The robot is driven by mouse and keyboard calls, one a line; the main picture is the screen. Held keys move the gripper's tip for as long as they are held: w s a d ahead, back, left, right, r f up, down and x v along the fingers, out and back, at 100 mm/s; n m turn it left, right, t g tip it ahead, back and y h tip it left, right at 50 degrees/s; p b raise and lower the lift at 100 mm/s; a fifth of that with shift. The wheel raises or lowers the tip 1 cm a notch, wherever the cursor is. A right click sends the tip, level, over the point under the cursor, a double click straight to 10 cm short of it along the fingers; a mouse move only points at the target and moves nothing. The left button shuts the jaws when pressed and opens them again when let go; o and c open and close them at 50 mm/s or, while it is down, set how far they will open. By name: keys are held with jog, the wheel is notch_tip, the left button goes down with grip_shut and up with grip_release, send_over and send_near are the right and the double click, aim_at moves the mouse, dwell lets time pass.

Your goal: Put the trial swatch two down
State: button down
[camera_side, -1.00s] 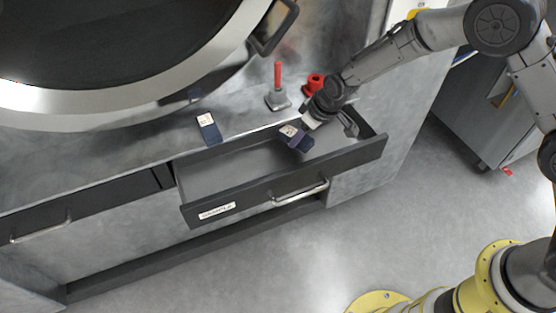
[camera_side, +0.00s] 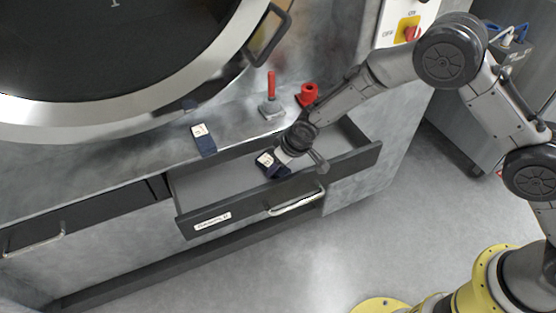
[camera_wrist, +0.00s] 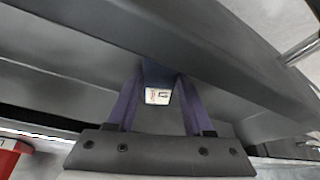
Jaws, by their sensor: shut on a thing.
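A dark blue swatch with a white label (camera_side: 265,160) is held by my gripper (camera_side: 279,163) inside the open drawer. In the wrist view the gripper's two fingers (camera_wrist: 155,105) are shut on the swatch, and its white label (camera_wrist: 158,96) shows between them. The swatch looks tilted; whether it touches the drawer floor I cannot tell. A second dark blue swatch with a white label (camera_side: 205,143) lies on the ledge to the left. The open drawer (camera_side: 215,187) has a grey floor and a labelled dark front.
The drawer's dark front wall (camera_side: 245,205) stands close to my gripper. The drawer's left part is empty. A large round washer door hangs above left.

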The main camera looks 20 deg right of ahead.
jog(key=shift+c, duration=1.5)
grip_release()
jog(key=shift+f, duration=0.1)
jog(key=shift+s+r, duration=0.1)
jog(key=shift+r, duration=0.35)
jog(key=v, duration=1.1)
jog(key=shift+r, duration=0.2)
jog(key=shift+s, duration=0.1)
